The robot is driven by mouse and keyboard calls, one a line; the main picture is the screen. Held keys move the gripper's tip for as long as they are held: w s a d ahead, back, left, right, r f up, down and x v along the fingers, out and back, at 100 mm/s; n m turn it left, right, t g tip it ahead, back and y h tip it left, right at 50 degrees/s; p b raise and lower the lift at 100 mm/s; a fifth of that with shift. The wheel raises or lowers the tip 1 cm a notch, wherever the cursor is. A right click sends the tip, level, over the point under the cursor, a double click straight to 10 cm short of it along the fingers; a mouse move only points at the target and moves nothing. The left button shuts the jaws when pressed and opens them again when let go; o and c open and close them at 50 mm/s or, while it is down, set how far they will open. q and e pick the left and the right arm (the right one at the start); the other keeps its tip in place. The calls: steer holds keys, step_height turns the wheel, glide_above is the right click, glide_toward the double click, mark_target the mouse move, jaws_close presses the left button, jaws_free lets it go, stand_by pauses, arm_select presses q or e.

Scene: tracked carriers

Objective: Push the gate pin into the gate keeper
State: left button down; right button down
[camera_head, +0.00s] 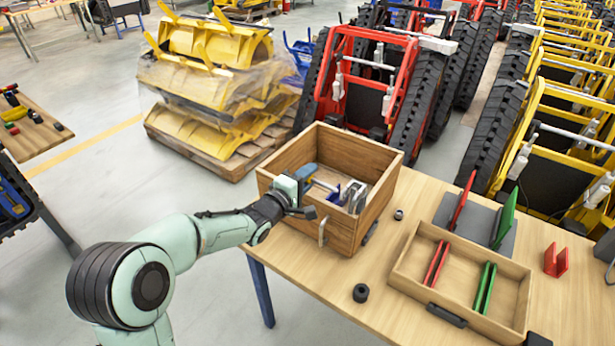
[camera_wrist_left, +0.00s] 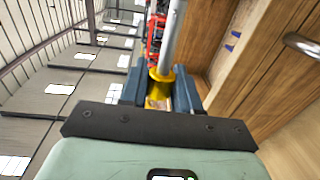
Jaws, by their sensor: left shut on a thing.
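My left gripper (camera_head: 302,188) is over the near left rim of a wooden box (camera_head: 283,219) on the table. In the left wrist view its blue fingers (camera_wrist_left: 160,88) are shut around a yellow collar (camera_wrist_left: 159,76) with a silver rod (camera_wrist_left: 173,40) running out of it, which looks like the gate pin. In the head view a pale rod (camera_head: 326,185) points from the gripper into the box. Grey metal parts with blue pieces (camera_head: 354,194) are in the box near its right side. I cannot tell which part is the gate keeper, or whether the rod touches it.
A silver handle (camera_head: 323,232) is on the box's near wall. To the right are a shallow wooden tray (camera_head: 410,268) with red and green slotted pieces, a grey plate (camera_head: 470,226) with upright red and green plates, and a red bracket (camera_head: 556,261). A black ring (camera_head: 361,293) lies in front.

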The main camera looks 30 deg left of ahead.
mark_target(325, 187)
arm_select(q)
steer(key=shift+d, duration=0.15)
stand_by(0.4)
steer(key=shift+d+b, duration=0.65)
steer(key=shift+d, duration=0.25)
steer(key=shift+d+b, duration=0.35)
stand_by(0.6)
steer(key=shift+s+d+b, duration=0.1)
steer(key=shift+d+b, duration=0.35)
steer(key=shift+d, duration=0.2)
stand_by(0.4)
stand_by(0.5)
steer(key=shift+d+b, duration=0.7)
steer(key=shift+d, duration=0.05)
